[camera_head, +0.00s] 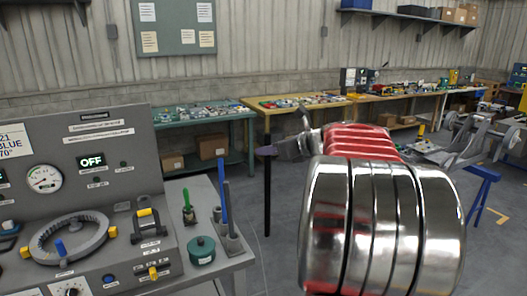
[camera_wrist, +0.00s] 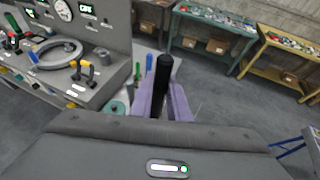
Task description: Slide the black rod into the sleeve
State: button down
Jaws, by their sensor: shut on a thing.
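My gripper (camera_head: 268,151) is shut on the black rod (camera_head: 267,195), which hangs upright below the fingers over open floor, to the right of the side table. In the wrist view, the rod's dark top (camera_wrist: 163,72) stands between the two purple fingers of my gripper (camera_wrist: 164,103). Grey upright sleeves (camera_head: 234,243) stand near the right edge of the side table, left of the rod and apart from it. A blue rod (camera_head: 226,208) stands up among them. The sleeves' openings are too small to make out clearly.
The side table (camera_head: 240,262) also bears a green-handled tool (camera_head: 188,208) and a round teal piece (camera_head: 202,250). A grey control panel (camera_head: 90,190) with gauge and ring stands left. Workbenches (camera_head: 185,125) line the back wall. The floor around the rod is clear.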

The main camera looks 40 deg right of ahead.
jog(key=w+a+f+n+g+y, duration=0.1)
jog(key=a+f+n+y, duration=0.4)
jog(key=a+f, duration=1.4)
jog(key=w+a+f+n+g+y, duration=0.1)
jog(key=a+f+n+g+y, duration=0.3)
jog(key=a+f, duration=1.5)
jog(key=shift+w+a+f+n+g+y, duration=0.2)
jog(key=shift+a+f+n+g+y, duration=0.15)
jog(key=shift+f+n+y, duration=0.5)
jog(key=shift+d, duration=0.1)
